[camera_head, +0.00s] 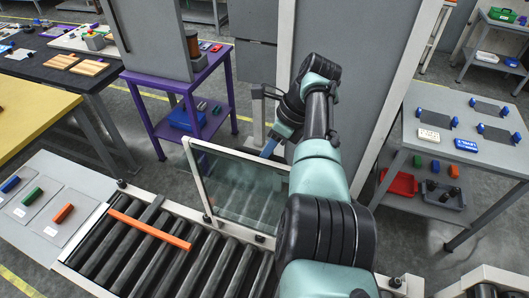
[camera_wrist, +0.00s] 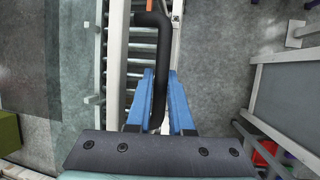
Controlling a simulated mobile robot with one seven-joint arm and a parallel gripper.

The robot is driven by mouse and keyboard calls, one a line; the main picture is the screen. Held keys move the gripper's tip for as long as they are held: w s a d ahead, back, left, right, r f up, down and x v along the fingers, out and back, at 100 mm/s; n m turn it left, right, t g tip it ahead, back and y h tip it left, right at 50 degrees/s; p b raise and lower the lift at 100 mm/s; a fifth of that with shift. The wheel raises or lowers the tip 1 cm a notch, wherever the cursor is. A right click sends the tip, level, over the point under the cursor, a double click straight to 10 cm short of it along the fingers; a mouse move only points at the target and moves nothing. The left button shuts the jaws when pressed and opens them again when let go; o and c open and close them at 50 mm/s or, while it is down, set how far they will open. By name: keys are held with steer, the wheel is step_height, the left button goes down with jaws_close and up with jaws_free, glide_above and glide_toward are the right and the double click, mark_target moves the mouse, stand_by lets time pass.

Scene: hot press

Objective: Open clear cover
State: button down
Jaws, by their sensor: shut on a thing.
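The clear cover (camera_head: 238,188) is a see-through panel in a pale frame, standing roughly upright across the roller conveyor. In the wrist view its pale frame (camera_wrist: 115,75) runs up beside a black handle (camera_wrist: 152,28). The blue fingers of my gripper (camera_wrist: 160,78) lie on both sides of this handle and are shut on it. In the head view my gripper (camera_head: 270,147) shows only in part, behind the cover's top right corner, with my arm hiding the handle.
The conveyor (camera_head: 180,262) carries an orange bar (camera_head: 150,230). A grey board (camera_head: 48,208) with coloured blocks lies to the left. A purple table (camera_head: 160,128) stands behind, and a grey shelf table (camera_head: 445,157) to the right. Grey floor lies between them.

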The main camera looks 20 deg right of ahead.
steer(key=c, duration=1.1)
jaws_free()
steer(key=shift+s+a+f, duration=0.15)
steer(key=shift+s+f, duration=0.05)
steer(key=shift+f, duration=0.25)
steer(key=o, duration=0.3)
steer(key=shift+w, duration=0.3)
steer(key=shift+r, duration=0.15)
steer(key=shift+r, duration=0.15)
steer(key=b+v, duration=0.4)
steer(key=v, duration=0.8)
steer(key=shift+d+r, duration=0.3)
